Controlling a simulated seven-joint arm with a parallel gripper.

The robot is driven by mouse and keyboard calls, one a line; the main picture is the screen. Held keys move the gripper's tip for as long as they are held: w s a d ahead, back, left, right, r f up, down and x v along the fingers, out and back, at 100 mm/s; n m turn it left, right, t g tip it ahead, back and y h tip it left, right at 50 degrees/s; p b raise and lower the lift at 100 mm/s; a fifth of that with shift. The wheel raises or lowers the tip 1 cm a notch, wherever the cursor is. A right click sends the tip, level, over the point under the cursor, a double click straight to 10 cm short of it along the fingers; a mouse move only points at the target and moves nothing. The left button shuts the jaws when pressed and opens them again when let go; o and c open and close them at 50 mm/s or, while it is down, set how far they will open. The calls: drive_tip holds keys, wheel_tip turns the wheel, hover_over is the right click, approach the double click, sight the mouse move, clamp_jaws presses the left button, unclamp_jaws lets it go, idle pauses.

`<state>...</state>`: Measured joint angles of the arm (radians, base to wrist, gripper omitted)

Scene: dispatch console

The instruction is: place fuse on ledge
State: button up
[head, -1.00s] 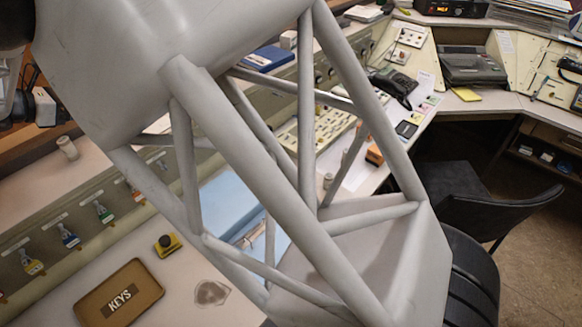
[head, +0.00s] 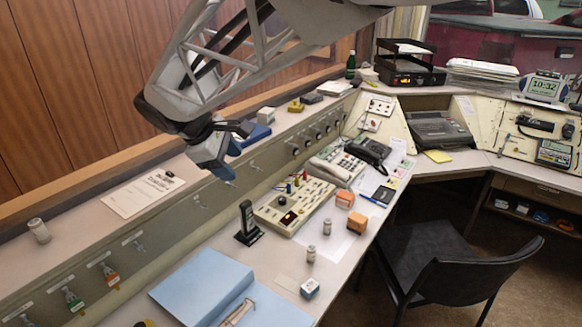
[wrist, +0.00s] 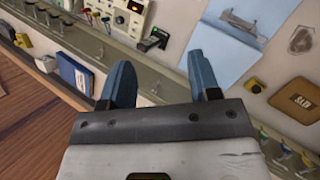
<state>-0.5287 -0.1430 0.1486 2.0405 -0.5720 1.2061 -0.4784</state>
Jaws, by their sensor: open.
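The ledge (head: 78,226) is the raised pale shelf along the wood-panelled wall. Two small pale cylinders that look like fuses stand upright on the desk below it: one fuse (head: 311,254) near the blue folder, the other (head: 327,227) slightly farther back. A similar pale cylinder (head: 39,231) stands at the ledge's left end; I cannot tell if it is also a fuse. My gripper (head: 232,163) appears above the ledge's front edge, left of and apart from the desk fuses. In the wrist view, its blue fingers (wrist: 160,80) are spread, with nothing held between them.
A paper sheet (head: 143,193) lies on the ledge. The desk holds a blue folder (head: 203,282), a black upright device (head: 247,224), a button panel (head: 293,205), orange blocks (head: 345,199) and a small box (head: 310,288). A dark chair (head: 440,255) stands in front.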

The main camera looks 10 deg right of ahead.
drive_tip(key=s+d+f+m+y, duration=0.2)
drive_tip(key=s+d+f+m, duration=0.1)
drive_tip(key=s+d+m, duration=0.4)
drive_tip(key=s+d+f+m+y, duration=0.3)
drive_tip(key=s+d+m, duration=0.4)
drive_tip(key=s+d, duration=0.7)
drive_tip(key=s, duration=0.3)
drive_tip(key=shift+s+d, duration=0.2)
drive_tip(key=shift+d, duration=0.05)
